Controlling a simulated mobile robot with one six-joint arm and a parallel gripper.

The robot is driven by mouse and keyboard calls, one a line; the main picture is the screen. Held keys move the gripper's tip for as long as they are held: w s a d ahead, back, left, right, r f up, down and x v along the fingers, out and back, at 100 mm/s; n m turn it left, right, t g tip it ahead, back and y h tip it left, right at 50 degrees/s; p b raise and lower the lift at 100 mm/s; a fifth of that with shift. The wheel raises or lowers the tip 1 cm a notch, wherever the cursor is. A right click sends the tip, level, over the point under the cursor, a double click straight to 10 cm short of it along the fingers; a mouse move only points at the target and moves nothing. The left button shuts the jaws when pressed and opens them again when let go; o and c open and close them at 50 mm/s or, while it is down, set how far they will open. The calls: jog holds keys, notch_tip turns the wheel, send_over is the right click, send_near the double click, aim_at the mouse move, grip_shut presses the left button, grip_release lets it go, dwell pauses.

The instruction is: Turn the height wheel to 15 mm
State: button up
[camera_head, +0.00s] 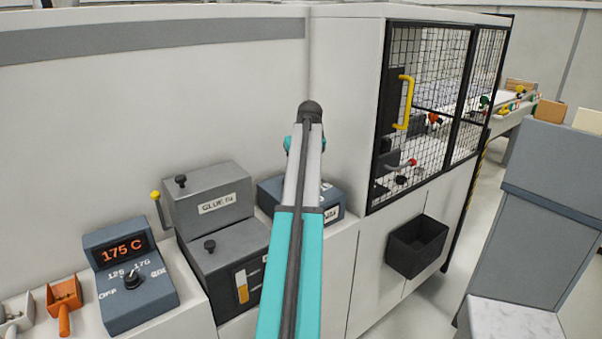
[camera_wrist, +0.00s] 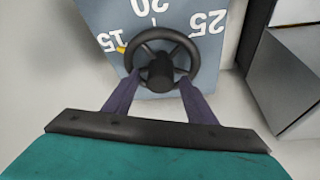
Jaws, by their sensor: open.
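The height wheel (camera_wrist: 145,40) is a black handwheel with a round hub, in the wrist view. It sits on a blue-grey dial plate (camera_wrist: 180,12) marked 15, 20 and 25. A yellow pointer (camera_wrist: 121,49) at the wheel's left side points at or very near the 15 mark. My gripper (camera_wrist: 160,80) is open, with its two dark fingers at the near side of the wheel, one on each side of the hub. I cannot tell whether they touch the rim. In the head view my arm hides the gripper and the wheel.
In the head view a blue-grey box (camera_head: 334,196) is partly behind my arm. Left of it stand a grey glue unit (camera_head: 212,186) and a temperature box (camera_head: 130,308) showing 175 C. A mesh guard (camera_head: 425,110) and a black bin (camera_head: 417,247) are at the right.

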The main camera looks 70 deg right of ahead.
jog(key=b+v, duration=0.3)
jog(key=v, duration=0.9)
jog(key=shift+s+r, duration=0.15)
jog(key=shift+r, duration=0.05)
jog(key=shift+a+r, duration=0.1)
